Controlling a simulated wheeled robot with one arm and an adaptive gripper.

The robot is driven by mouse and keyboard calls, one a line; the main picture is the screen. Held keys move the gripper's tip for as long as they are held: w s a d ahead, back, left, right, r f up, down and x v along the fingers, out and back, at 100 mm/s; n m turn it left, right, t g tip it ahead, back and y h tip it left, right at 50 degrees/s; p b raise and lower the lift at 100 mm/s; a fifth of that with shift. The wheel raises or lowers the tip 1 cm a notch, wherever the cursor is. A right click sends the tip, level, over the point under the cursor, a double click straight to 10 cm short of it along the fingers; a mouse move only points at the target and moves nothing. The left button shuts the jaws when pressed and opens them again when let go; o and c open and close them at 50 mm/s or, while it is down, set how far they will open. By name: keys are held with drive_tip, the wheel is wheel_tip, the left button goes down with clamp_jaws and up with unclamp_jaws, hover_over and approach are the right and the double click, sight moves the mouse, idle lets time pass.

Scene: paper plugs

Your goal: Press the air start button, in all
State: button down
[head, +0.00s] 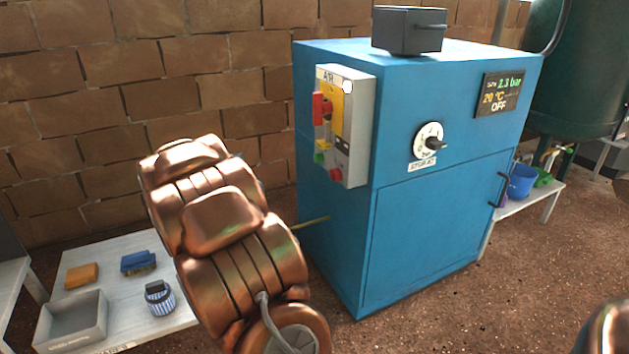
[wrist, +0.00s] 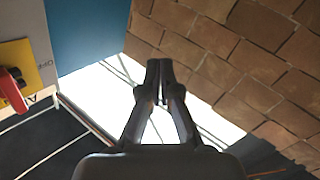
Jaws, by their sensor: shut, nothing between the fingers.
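The grey AIR control box (head: 354,140) is fixed to the left side of the blue cabinet (head: 440,235) in the head view. It carries a red handle (head: 321,108) on a yellow plate (head: 337,100), a green button (head: 319,158) low down and a red button (head: 336,174) beside it. In the wrist view my gripper (wrist: 160,68) is shut and empty, with the red handle (wrist: 12,90) and yellow plate (wrist: 22,62) at the left edge, apart from the fingers. The green button is not seen there. My gripper is hidden in the head view.
The cabinet display (head: 499,94) reads 2.3 bar, 20 °C and OFF. A round dial (head: 429,140) is on the front, and a dark box (head: 409,30) sits on top. A low table (head: 130,305) with a tray (head: 72,320) stands left. A brick wall (head: 90,130) is behind.

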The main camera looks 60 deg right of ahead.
sight(317, 158)
drive_tip(key=s+d+f+m+g+h+b, duration=0.2)
drive_tip(key=s+d+f+g+h+b, duration=0.1)
drive_tip(key=s+d+g+h+b, duration=0.1)
drive_tip(key=s+d+h, duration=0.1)
drive_tip(key=s+d, duration=0.1)
drive_tip(key=s, duration=0.1)
drive_tip(key=shift+s+d+f, duration=0.2)
drive_tip(key=shift+d+f, duration=0.15)
drive_tip(key=shift+d, duration=0.1)
drive_tip(key=s+d+b, duration=0.2)
drive_tip(key=s+d, duration=0.2)
drive_tip(key=d, duration=0.3)
drive_tip(key=shift+s, duration=0.4)
drive_tip(key=shift+d, duration=0.1)
idle(0.4)
drive_tip(key=shift+s+d, duration=0.1)
drive_tip(key=shift+d, duration=0.05)
idle(0.5)
